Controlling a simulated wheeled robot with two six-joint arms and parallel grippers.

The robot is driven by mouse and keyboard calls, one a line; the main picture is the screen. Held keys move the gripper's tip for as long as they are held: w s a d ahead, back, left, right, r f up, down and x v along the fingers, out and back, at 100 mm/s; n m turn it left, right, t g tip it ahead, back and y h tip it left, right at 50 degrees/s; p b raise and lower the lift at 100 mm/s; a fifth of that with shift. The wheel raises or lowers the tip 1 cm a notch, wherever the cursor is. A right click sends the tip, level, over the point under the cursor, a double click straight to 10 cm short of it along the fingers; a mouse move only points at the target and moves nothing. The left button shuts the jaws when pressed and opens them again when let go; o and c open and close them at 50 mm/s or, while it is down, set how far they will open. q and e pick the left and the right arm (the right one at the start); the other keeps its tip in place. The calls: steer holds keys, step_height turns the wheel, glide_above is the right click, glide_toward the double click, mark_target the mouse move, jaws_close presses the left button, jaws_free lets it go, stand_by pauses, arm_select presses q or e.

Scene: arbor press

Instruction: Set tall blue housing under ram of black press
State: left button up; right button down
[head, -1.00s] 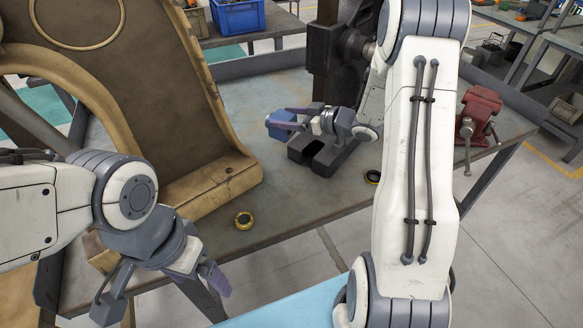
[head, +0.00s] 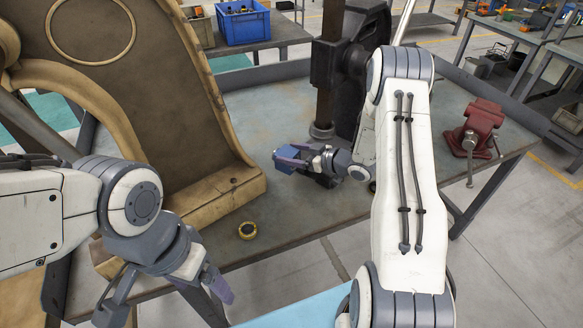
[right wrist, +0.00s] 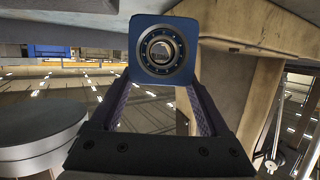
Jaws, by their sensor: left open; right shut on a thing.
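The tall blue housing (head: 286,160) is held by my right gripper (head: 288,154), left of and in front of the black press (head: 338,62) in the head view. In the right wrist view, the housing (right wrist: 162,50) shows a square blue face with a round bearing-like insert between the two purple fingers. The press ram (head: 323,112) is a dark vertical bar with a collar at its lower end, just behind my right gripper. My right gripper and arm hide most of the press base. My left gripper (head: 166,296) is open and empty at the lower left, away from the press.
A large tan casting (head: 150,110) stands at left on the bench. A red vise (head: 477,128) is at right. A blue crate (head: 243,24) sits on another table behind. Bench between casting and press is clear.

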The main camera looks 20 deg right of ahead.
mark_target(292, 170)
step_height(292, 170, down, 3)
steer(key=shift+r, duration=0.1)
steer(key=shift+f+p, duration=0.75)
steer(key=shift+f, duration=1.25)
steer(key=shift+f, duration=0.1)
steer(key=shift+f+b, duration=0.15)
steer(key=shift+b, duration=0.15)
jaws_free()
